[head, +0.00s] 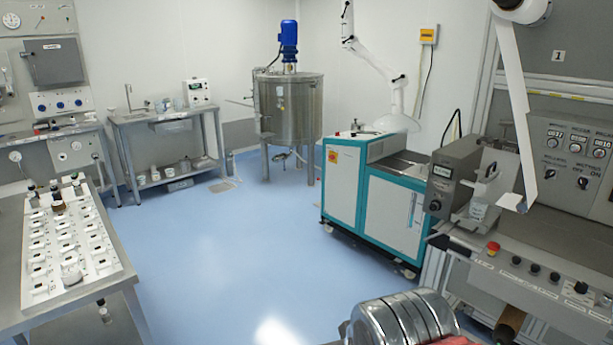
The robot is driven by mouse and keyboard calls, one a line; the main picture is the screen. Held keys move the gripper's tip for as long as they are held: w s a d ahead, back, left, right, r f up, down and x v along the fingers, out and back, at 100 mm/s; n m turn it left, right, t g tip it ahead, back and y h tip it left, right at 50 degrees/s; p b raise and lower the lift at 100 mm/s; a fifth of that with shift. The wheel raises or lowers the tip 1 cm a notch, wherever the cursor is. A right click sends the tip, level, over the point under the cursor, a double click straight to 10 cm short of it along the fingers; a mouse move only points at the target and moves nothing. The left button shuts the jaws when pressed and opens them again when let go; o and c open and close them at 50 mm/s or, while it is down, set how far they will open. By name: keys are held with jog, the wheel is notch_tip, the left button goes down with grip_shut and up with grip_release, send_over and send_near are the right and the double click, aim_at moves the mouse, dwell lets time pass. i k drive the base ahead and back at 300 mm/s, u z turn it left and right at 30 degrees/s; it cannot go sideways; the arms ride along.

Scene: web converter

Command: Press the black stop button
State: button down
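The web converter (530,255) stands at the right, with a sloping grey control ledge along its front. On the ledge is a row of small dark round buttons, including one near the left (516,260), one in the middle (535,268), one further right (555,276) and one near the right edge (580,287). Their labels are too small to read, so I cannot tell which is the black stop button. A red mushroom button (493,247) sits at the left end of the row. My gripper is not in view.
A teal and white cabinet (377,185) stands left of the converter, with a white arm (372,62) behind it. A steel tank (289,105) is at the back. A bench holds a white rack (68,240) at left. The blue floor (230,250) between is clear.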

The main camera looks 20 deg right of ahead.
aim_at(554, 277)
jog(key=z, duration=0.25)
jog(key=i, duration=0.8)
jog(key=z, duration=0.75)
jog(key=i, duration=0.65)
jog(key=z, duration=0.8)
jog(key=i, duration=0.7)
jog(key=z, duration=0.35)
